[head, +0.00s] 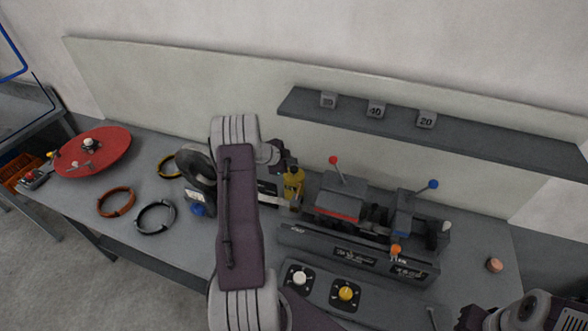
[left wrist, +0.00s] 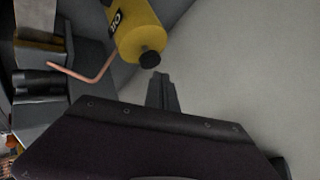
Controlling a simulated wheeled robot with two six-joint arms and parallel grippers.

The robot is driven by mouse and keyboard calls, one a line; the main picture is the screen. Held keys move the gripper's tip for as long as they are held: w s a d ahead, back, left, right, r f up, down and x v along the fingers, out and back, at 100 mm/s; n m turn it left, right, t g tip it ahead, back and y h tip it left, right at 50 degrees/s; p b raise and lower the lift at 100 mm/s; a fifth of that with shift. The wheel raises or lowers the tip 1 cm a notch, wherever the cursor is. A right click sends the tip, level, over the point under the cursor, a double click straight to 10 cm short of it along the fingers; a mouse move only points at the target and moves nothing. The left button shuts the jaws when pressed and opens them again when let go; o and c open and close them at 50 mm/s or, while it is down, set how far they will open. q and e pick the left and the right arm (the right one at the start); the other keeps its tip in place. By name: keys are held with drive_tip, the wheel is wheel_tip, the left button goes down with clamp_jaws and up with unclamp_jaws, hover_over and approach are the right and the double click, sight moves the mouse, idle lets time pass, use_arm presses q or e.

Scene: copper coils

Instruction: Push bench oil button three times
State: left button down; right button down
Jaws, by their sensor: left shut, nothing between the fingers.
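A yellow oil bottle (head: 294,183) with a dark top stands on the bench, behind the left end of the long dark machine. In the left wrist view the bottle (left wrist: 138,28) shows a dark "OIL" label and a round black end (left wrist: 150,58). My left gripper (left wrist: 158,77) is shut and empty, its tips just beside that black end; I cannot tell whether they touch. In the head view my left arm hides part of the bench, and the fingertips are hard to make out by the bottle. My right arm shows only at the lower right edge.
A control panel with a white knob (head: 300,278) and a yellow knob (head: 345,293) is in front. The coil machine (head: 350,255) has red and blue levers. A shelf (head: 450,139) hangs above. Coils (head: 116,201) and a red disc (head: 92,153) lie left.

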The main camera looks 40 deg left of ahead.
sight(292, 170)
use_arm(q)
drive_tip(key=shift+f, duration=0.45)
drive_tip(key=shift+f+b, duration=0.7)
drive_tip(key=shift+f, duration=0.2)
idle(1.1)
drive_tip(key=shift+r+p, duration=1.3)
drive_tip(key=shift+p, duration=0.1)
wheel_tip(292, 170, up, 5)
drive_tip(key=p, duration=0.5)
drive_tip(key=shift+r, duration=0.15)
